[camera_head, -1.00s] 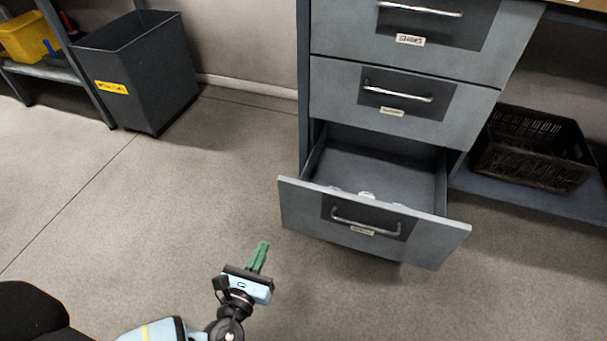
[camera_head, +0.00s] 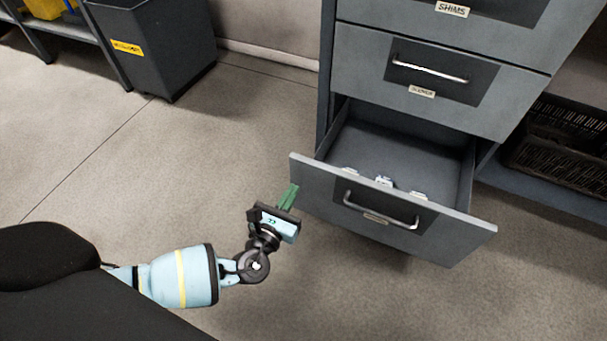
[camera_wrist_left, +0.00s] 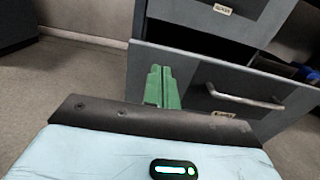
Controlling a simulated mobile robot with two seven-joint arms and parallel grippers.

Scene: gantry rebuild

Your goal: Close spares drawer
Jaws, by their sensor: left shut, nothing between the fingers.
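The open bottom drawer (camera_head: 270,180) of the grey cabinet is pulled well out, with a bar handle (camera_head: 380,211) on its front. My left gripper (camera_head: 291,192) has green fingers, shut and empty, close to the left part of the drawer front. In the left wrist view the fingers (camera_wrist_left: 160,84) stand in front of the drawer front (camera_wrist_left: 195,75), left of the handle (camera_wrist_left: 245,100). I cannot tell whether they touch it. My right gripper is not in view.
The closed drawers above include one labelled SHIMS (camera_head: 453,9) and a middle one (camera_head: 430,80). A black crate (camera_head: 565,145) sits on a low shelf at the right. A dark bin (camera_head: 160,50) stands at the back left. The floor between is clear.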

